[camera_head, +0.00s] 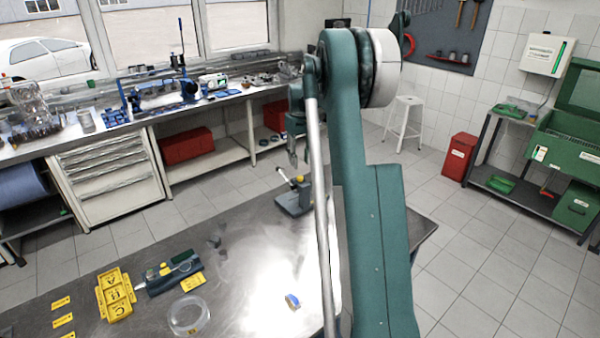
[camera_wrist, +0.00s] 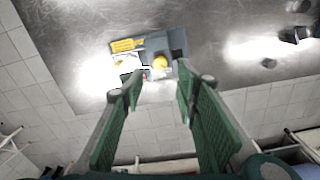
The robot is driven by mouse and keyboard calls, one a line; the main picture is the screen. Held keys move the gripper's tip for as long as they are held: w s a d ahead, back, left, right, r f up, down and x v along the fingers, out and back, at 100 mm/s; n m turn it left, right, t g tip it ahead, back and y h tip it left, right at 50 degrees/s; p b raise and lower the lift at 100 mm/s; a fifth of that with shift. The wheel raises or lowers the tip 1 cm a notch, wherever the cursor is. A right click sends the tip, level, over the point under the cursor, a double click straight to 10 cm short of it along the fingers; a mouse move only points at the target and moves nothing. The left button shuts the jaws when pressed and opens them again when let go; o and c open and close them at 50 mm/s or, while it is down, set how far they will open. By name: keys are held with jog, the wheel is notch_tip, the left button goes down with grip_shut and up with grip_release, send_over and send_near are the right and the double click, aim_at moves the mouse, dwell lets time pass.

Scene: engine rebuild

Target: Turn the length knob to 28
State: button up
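A small grey device (camera_head: 291,203) with a yellow knob (camera_head: 298,180) stands near the far edge of the metal table. In the wrist view the device (camera_wrist: 152,47) shows from above, with the round yellow knob (camera_wrist: 160,63), a yellow label (camera_wrist: 127,45) and a white face. I cannot read any number, nor tell whether this is the length knob. My gripper (camera_wrist: 157,73) is open, its two green fingers spread below the knob in the picture, not visibly touching it. In the head view my gripper (camera_head: 297,150) hangs above the device, partly behind my arm.
On the table (camera_head: 235,210), a blue-grey device (camera_head: 172,273), a yellow lettered tray (camera_head: 116,293), yellow labels, a clear ring (camera_head: 188,314) and a small blue part (camera_head: 292,301) lie to the left and front. Dark small parts (camera_wrist: 290,36) lie right of the device.

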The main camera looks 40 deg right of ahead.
aim_at(300, 176)
jog(key=shift+f, duration=0.1)
jog(key=shift+f, duration=3.8)
jog(key=c, duration=0.9)
